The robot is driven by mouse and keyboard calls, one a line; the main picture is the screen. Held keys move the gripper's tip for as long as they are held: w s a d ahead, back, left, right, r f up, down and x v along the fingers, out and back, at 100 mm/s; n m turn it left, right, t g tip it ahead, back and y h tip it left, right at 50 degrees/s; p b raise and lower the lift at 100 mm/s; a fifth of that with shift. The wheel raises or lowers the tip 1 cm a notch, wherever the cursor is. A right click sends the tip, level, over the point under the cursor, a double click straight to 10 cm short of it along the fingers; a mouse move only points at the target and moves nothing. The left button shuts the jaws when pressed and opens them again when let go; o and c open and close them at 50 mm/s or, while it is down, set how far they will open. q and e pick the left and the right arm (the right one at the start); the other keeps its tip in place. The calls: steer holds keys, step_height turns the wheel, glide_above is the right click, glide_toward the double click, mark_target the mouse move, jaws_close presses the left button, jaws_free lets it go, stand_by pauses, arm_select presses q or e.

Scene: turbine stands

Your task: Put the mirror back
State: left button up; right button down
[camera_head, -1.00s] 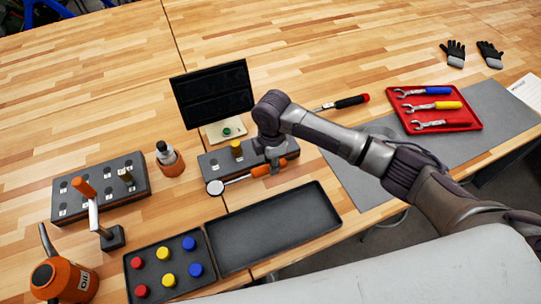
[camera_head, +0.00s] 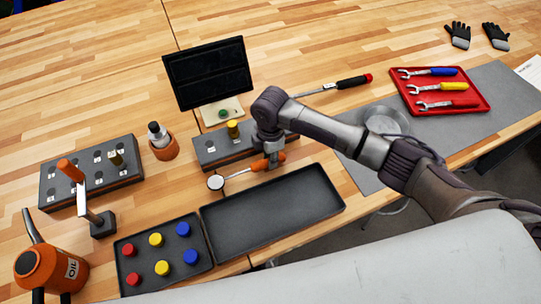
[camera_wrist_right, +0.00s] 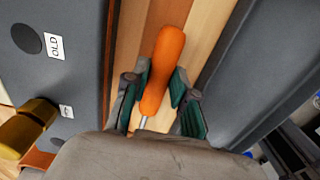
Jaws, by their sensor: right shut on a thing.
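The mirror (camera_head: 216,182) has a small round head, a thin rod and an orange handle. It lies across the gap between the grey block with holes (camera_head: 210,148) and the empty black tray (camera_head: 325,188). Its head points left. My right gripper (camera_head: 271,158) is shut on the orange handle, partly hiding it. In the right wrist view, the orange handle (camera_wrist_right: 163,68) sits between the two green-padded fingers (camera_wrist_right: 156,98), with wood below. I cannot tell whether the mirror touches the table. My left gripper is not in view.
A tray of red, yellow and blue caps (camera_head: 125,245) stands left of the empty tray. A dark screen (camera_head: 208,75) stands behind the block. An orange bottle (camera_head: 163,145), a second block (camera_head: 55,180) and an oil can (camera_head: 45,268) stand left. A red wrench tray (camera_head: 480,95) lies right.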

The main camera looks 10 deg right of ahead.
steer(key=shift+f, duration=0.7)
stand_by(0.4)
steer(key=c, duration=0.9)
jaws_free()
steer(key=shift+o, duration=0.4)
steer(key=shift+o, duration=0.6)
steer(key=shift+r, duration=0.15)
